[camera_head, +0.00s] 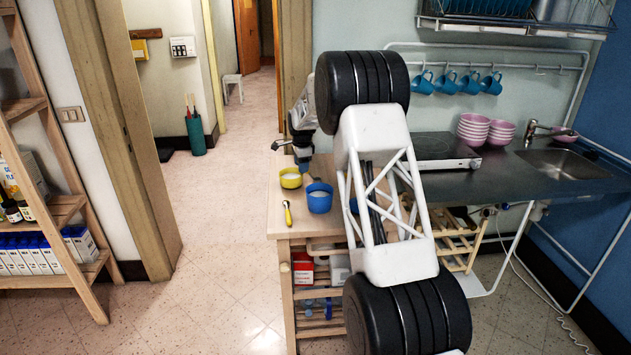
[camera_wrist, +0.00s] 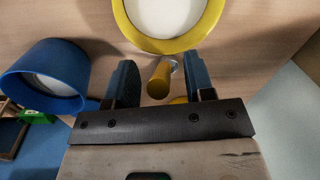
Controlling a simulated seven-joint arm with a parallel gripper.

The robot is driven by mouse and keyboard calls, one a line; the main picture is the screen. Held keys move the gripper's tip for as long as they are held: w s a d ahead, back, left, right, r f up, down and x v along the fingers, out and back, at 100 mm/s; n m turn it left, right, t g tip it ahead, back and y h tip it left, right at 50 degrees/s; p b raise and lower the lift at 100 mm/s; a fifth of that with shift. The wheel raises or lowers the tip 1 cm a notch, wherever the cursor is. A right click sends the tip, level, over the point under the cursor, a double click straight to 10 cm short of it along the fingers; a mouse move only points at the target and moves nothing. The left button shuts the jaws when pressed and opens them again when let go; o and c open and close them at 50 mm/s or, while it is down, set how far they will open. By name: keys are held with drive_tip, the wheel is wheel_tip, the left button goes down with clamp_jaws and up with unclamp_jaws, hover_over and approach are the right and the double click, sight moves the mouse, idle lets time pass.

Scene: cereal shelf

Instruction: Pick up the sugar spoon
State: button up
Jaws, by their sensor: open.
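In the head view a small spoon with a yellow handle (camera_head: 288,213) lies on the wooden counter, in front of a yellow bowl (camera_head: 291,180) with white contents. A blue bowl (camera_head: 319,199) stands to its right. My gripper (camera_head: 303,163) is just behind the yellow bowl. In the wrist view my gripper (camera_wrist: 161,78) is open. A yellow, rod-like handle with a grey metal part (camera_wrist: 159,80) shows between its fingers, apart from both. I cannot tell whether it is the same spoon. The yellow bowl (camera_wrist: 128,25) is above it; the blue bowl (camera_wrist: 25,77) is at left.
The wooden counter (camera_head: 277,226) has a little bare room at its left edge. A cooktop (camera_head: 438,150), stacked pink bowls (camera_head: 473,129) and a sink (camera_head: 560,163) are to the right. Blue cups (camera_head: 447,83) hang behind. A wooden shelf (camera_head: 62,211) stands at far left.

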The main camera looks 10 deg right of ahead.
clamp_jaws()
drive_tip(key=shift+r, duration=0.1)
idle(0.3)
drive_tip(key=shift+r, duration=4.9)
